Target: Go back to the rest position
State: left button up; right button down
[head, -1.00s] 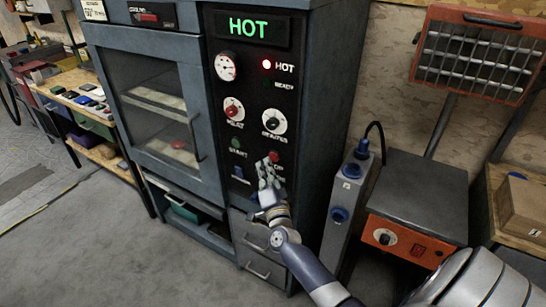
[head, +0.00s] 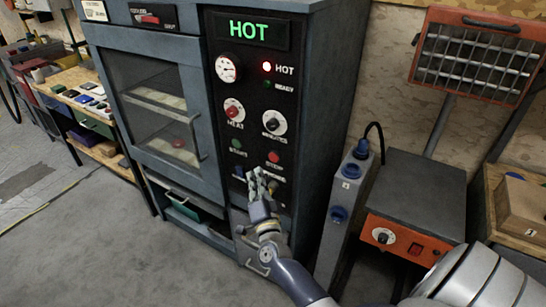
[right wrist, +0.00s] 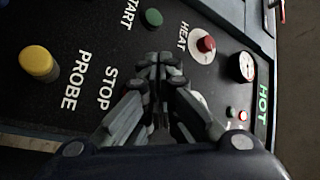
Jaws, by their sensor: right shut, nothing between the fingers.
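My right gripper (head: 255,178) is shut and empty in front of the lower control panel (head: 255,72) of the grey oven, just below and left of the red STOP button (head: 273,157). In the right wrist view its closed fingers (right wrist: 160,65) point at the panel and cover part of it. The green START button (head: 236,143) and the HEAT knob (head: 234,111) are above the gripper. The display (head: 249,28) reads HOT in green and a red lamp (head: 267,67) is lit. The oven door (head: 160,103) is closed. My left gripper is not in view.
A grey pillar unit (head: 343,205) and an orange-fronted box (head: 415,205) stand right of the oven, with a cardboard box (head: 522,208) beyond. A workbench (head: 95,110) stands at the left. The floor (head: 90,240) in front is clear.

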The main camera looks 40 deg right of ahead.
jog(key=shift+f, duration=0.15)
dwell(0.6)
jog(key=s+a+f+n+g+y, duration=0.1)
jog(key=s+a+f+n+y, duration=0.15)
jog(key=f, duration=0.45)
jog(key=s+a+f+n+g+y, duration=0.1)
jog(key=a+f+n, duration=0.15)
jog(key=f, duration=0.45)
jog(key=s+a+f+n+g+y, duration=0.2)
jog(key=f+n, duration=0.1)
jog(key=f, duration=0.4)
jog(key=s+a+f+n+g+y, duration=0.1)
jog(key=s+a+f+n+g, duration=0.1)
jog(key=s+f, duration=0.4)
jog(key=s+a+f+n+g+y, duration=0.25)
jog(key=s+f, duration=0.25)
jog(key=f, duration=0.4)
jog(key=s+f+n+g, duration=0.2)
jog(key=s+f, duration=0.3)
jog(key=s, duration=0.6)
jog(key=s+f+n+g, duration=0.2)
jog(key=s+f+g, duration=0.2)
jog(key=s, duration=0.8)
jog(key=s+f+n+g+h, duration=0.1)
jog(key=s+f+n+g, duration=0.1)
jog(key=s+f, duration=0.5)
jog(key=s+g, duration=0.1)
jog(key=s, duration=0.4)
jog(key=shift+s+a+f, duration=0.2)
jog(key=shift+a+f, duration=0.1)
